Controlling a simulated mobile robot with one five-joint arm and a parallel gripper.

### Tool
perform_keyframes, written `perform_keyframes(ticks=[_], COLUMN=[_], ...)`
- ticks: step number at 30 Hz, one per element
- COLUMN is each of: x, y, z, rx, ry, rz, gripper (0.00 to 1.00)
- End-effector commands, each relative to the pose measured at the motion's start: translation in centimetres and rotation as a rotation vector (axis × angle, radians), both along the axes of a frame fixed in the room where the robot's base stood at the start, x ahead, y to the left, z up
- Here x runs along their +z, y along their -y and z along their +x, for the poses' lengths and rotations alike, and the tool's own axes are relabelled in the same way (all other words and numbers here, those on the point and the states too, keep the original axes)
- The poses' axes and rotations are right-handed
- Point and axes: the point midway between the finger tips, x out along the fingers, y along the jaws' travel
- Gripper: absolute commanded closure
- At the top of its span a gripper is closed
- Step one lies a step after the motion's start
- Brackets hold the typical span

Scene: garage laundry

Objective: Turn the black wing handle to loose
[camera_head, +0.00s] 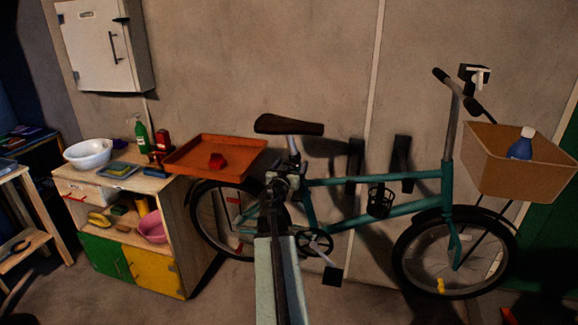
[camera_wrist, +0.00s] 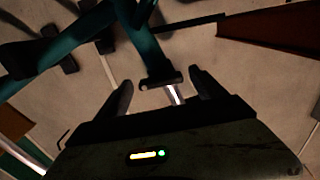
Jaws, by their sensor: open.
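The black wing handle (camera_wrist: 161,80) lies across the top of the teal frame tube in the wrist view, where the silver seat post (camera_wrist: 174,95) enters. It sits between and a little beyond my two dark fingertips. My gripper (camera_wrist: 162,91) is open, with a finger apart on either side of the post and handle. My arm hides much of the clamp area there, and I cannot make out the handle.
An orange tray (camera_head: 215,157) is just left of the saddle, above a wooden cabinet (camera_head: 130,210) with a white bowl (camera_head: 88,153). The bicycle's front basket (camera_head: 515,165) holds a blue bottle (camera_head: 521,146). The wall is close behind the bicycle.

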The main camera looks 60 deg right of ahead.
Motion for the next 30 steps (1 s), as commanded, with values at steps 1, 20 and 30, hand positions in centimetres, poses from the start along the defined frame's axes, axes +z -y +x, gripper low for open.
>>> perform_keyframes(ticks=[1, 20, 30], x=[0.0, -0.02, -0.06], y=[-0.08, -0.43, -0.51], z=[0.1, 0.57, 0.62], rx=[0.002, 0.01, 0.01], ry=[0.0, -0.072, -0.329], rz=[0.0, -0.022, -0.101], gripper=[0.2, 0.82, 0.82])
